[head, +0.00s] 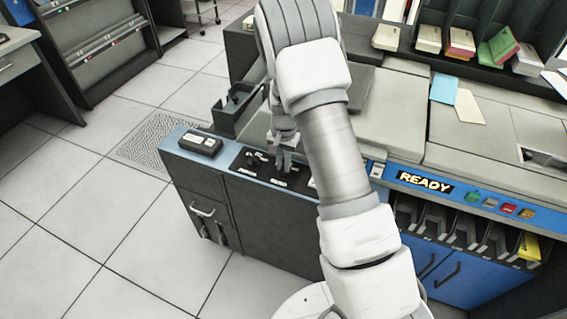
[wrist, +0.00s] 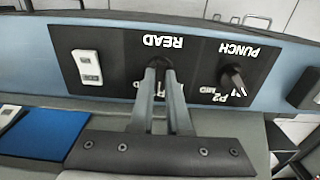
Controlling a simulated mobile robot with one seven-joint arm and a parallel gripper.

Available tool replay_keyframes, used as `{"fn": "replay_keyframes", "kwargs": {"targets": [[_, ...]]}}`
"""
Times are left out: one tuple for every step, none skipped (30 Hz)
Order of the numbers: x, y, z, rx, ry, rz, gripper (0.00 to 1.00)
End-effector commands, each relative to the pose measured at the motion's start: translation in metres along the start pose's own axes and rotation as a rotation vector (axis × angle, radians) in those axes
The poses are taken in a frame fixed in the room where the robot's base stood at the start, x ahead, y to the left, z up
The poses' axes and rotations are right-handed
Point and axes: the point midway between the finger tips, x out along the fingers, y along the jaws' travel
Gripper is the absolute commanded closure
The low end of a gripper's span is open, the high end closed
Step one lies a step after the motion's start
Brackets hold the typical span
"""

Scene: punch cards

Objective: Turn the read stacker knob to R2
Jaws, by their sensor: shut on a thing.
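The read stacker knob (wrist: 158,61) is dark and sits under the white READ lettering on a black panel (wrist: 112,60) in the wrist view, which shows the lettering upside down. My gripper (wrist: 160,73) is shut on this knob, with one finger on each side. The fingers cover most of the knob and the small position labels around it, so I cannot tell which position it points to. In the head view my gripper (head: 283,160) reaches down onto the panel at the machine's left end, and the knob is hidden there.
The punch knob (wrist: 234,76), with P2 beside it, is close by on the same panel. A white switch plate (wrist: 87,67) is on the other side. In the head view, a dark open tray (head: 237,112) stands behind the panel and a READY sign (head: 425,184) is at right.

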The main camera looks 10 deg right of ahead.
Motion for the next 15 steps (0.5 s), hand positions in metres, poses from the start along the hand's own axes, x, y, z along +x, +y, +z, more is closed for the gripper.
{"fn": "replay_keyframes", "kwargs": {"targets": [[-0.0001, 0.0000, 0.0001, 0.001, 0.000, 0.000, 1.00], [-0.0001, 0.0000, 0.0001, 0.002, 0.000, 0.000, 1.00], [-0.0001, 0.0000, 0.0001, 0.002, 0.000, 0.000, 1.00], [-0.0001, 0.0000, 0.0001, 0.001, 0.000, 0.000, 1.00], [-0.0001, 0.0000, 0.0001, 0.001, 0.000, 0.000, 1.00], [-0.0001, 0.0000, 0.0001, 0.001, 0.000, 0.000, 1.00], [-0.0001, 0.0000, 0.0001, 0.001, 0.000, 0.000, 1.00], [-0.0001, 0.0000, 0.0001, 0.001, 0.000, 0.000, 1.00], [-0.0001, 0.0000, 0.0001, 0.001, 0.000, 0.000, 1.00], [-0.0001, 0.0000, 0.0001, 0.000, 0.000, 0.000, 0.81], [-0.0001, 0.0000, 0.0001, 0.000, 0.000, 0.000, 0.76], [-0.0001, -0.0001, 0.0001, 0.000, 0.000, 0.000, 0.69], [-0.0001, 0.0000, 0.0001, 0.000, 0.000, 0.000, 0.64], [-0.0001, -0.0001, 0.0001, 0.000, 0.000, 0.000, 0.58], [-0.0001, -0.0001, 0.0001, 0.000, 0.000, 0.000, 0.55]]}}
